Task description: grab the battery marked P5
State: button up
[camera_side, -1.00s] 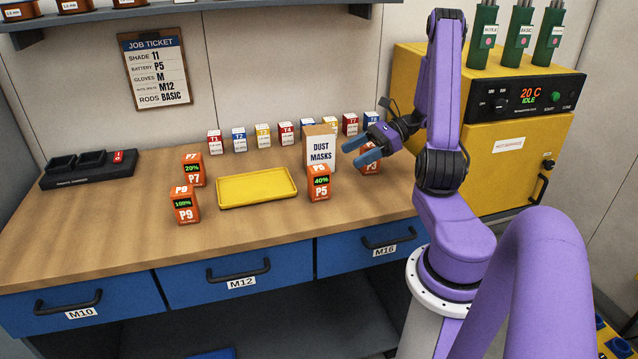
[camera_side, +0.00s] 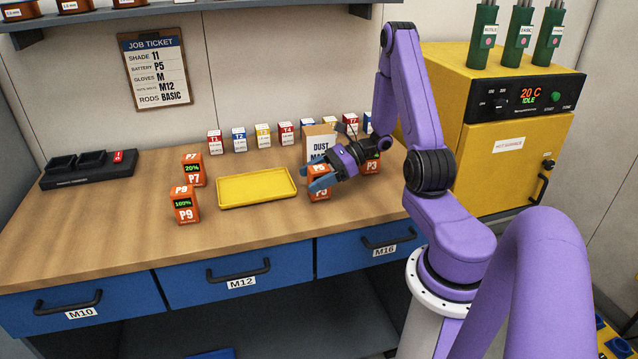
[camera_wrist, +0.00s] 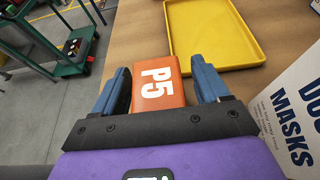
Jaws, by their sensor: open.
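The battery marked P5 (camera_side: 319,193) is an orange block standing on the bench, right of the yellow tray; its upper front is partly hidden by my gripper in the side view. In the wrist view, the P5 battery (camera_wrist: 159,84) lies between my two blue fingers. My gripper (camera_side: 316,178) is open, with a finger on either side of the battery; in the wrist view the gripper (camera_wrist: 162,85) shows a gap beside the battery at the right finger. Whether the left finger touches it I cannot tell.
A yellow tray (camera_side: 257,188) lies left of the P5 battery. A dust masks box (camera_side: 318,141) stands close behind it. Batteries P7 (camera_side: 193,170) and P9 (camera_side: 184,205) stand left of the tray, and P3 (camera_side: 371,165) stands behind my gripper at right.

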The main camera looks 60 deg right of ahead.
jog(key=shift+w+a+f, duration=0.1)
jog(key=shift+w+a, duration=0.05)
jog(key=shift+a, duration=0.05)
jog(key=c, duration=1.3)
